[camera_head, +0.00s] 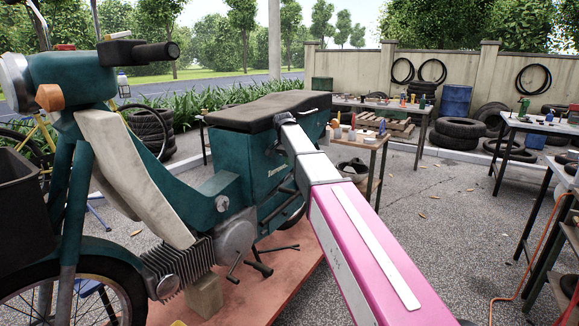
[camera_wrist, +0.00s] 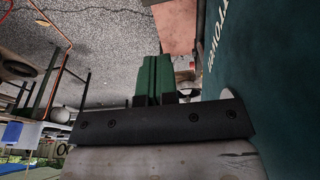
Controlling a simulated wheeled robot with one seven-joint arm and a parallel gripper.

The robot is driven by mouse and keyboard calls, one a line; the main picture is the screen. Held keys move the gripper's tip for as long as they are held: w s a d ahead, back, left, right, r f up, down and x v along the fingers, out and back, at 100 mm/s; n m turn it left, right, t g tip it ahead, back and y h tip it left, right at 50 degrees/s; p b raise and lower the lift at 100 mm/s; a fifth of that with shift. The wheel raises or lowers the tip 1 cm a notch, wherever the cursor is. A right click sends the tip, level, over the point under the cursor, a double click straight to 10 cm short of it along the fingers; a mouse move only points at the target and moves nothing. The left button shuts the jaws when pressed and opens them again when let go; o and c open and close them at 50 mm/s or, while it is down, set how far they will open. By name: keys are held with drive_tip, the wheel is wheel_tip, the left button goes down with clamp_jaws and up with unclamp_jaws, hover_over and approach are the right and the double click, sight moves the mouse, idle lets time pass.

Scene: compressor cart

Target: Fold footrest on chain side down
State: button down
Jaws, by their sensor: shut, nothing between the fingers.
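The teal moped (camera_head: 230,195) stands upright, side-on, with its lettered side panel facing my arm. The panel also fills the right of the wrist view (camera_wrist: 285,90). My gripper (camera_wrist: 153,75) has two green fingers that are shut together with nothing between them, beside the panel. A small dark and pale part (camera_wrist: 187,87) shows just behind the fingers, and I cannot tell what it is. In the head view, dark bars (camera_head: 284,191) lie along the panel near my wrist, and I cannot tell whether one is the footrest. Dark pegs (camera_head: 260,269) stick out low by the engine.
The moped stands on a reddish platform (camera_head: 283,285). A small wooden table (camera_head: 365,145) with bottles stands behind my arm. Tyres (camera_head: 458,130) and workbenches (camera_head: 540,125) are at the back and right. Open gravel (camera_head: 430,215) lies right of my arm.

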approach(288, 191)
drive_tip(key=d+f, duration=0.1)
drive_tip(key=w+d+f, duration=0.1)
drive_tip(key=f, duration=0.1)
drive_tip(key=w+d+f, duration=0.1)
drive_tip(key=f, duration=0.1)
drive_tip(key=shift+a+f, duration=0.1)
drive_tip(key=shift+f, duration=0.65)
